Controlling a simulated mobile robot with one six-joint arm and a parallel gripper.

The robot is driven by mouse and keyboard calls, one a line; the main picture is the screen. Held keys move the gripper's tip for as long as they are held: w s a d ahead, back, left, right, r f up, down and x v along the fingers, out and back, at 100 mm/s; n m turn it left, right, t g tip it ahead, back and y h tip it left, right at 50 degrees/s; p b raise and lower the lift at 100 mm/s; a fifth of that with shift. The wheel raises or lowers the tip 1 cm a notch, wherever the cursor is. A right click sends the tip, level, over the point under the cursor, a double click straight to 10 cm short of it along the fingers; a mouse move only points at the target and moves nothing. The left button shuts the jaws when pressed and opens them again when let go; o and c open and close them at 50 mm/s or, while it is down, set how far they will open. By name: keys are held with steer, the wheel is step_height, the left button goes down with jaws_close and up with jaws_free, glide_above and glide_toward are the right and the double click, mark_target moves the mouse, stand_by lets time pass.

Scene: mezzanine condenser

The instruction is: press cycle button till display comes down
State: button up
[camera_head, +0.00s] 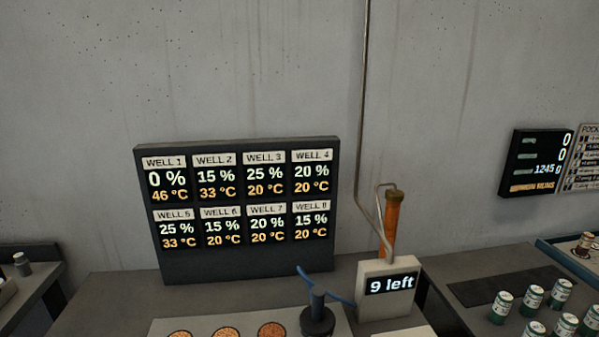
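A small grey-white box (377,307) stands on the bench at the lower middle right, and its dark display (390,284) reads "9 left". A large black panel (185,264) stands behind it to the left. It shows well percentages and temperatures; WELL 1 reads 0 % and 46 °C, and the others read 15 to 25 % and 20 or 33 °C. I see no button that I can identify as the cycle button. My gripper is not in view.
Round orange discs (225,332) lie in front. An orange cylinder (391,222) and a pipe rise behind the box. Several green-white cans (501,306) and a 1245 g display (535,162) are at right.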

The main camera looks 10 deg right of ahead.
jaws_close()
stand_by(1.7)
